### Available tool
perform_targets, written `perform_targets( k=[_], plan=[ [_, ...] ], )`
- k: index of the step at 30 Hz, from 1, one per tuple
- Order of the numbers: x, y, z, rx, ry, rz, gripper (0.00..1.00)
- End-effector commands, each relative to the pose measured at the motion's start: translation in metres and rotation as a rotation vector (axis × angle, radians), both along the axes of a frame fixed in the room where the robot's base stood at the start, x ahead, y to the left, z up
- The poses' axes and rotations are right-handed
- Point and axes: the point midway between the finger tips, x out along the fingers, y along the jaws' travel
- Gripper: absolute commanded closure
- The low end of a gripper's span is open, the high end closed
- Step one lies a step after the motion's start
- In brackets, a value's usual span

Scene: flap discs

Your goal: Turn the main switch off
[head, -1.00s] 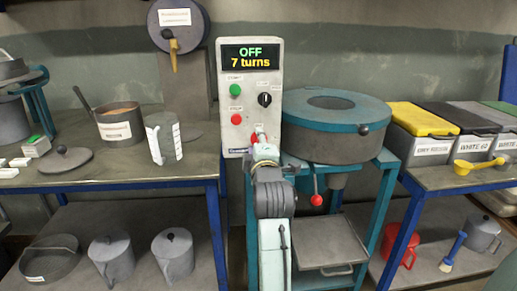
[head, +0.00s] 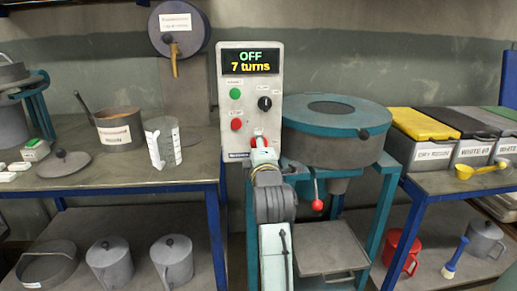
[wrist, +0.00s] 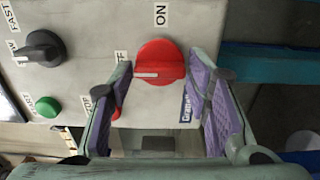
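The main switch is a red round knob (wrist: 160,62) low on the grey control box (head: 228,108). In the wrist view its white pointer line lies sideways, towards a label at the left that ends in "FF". A label "ON" is above it. My gripper (wrist: 160,76) is open, with one purple-padded finger on each side of the knob. Gaps show between the knob and both fingers. In the head view my gripper (head: 262,150) hides most of the knob. The display (head: 250,61) reads "OFF" and "7 turns".
A green button (wrist: 48,107) and a black dial (wrist: 40,50) are on the same panel. A red button (head: 236,125) is partly behind my left finger in the wrist view. A teal machine (head: 338,128) with a red-ball lever (head: 317,204) stands right of the box.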

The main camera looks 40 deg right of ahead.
Motion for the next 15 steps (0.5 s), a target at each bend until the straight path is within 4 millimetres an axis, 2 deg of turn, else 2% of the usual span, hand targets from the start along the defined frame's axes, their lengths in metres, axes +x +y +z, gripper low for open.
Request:
perform_targets(
  k=[5,15],
  plan=[
    [0.0001,0.0001,0.0000,0.001,-0.001,0.000,0.42],
    [-0.0025,0.0014,-0.0001,0.002,-0.001,0.000,0.42]
  ],
)
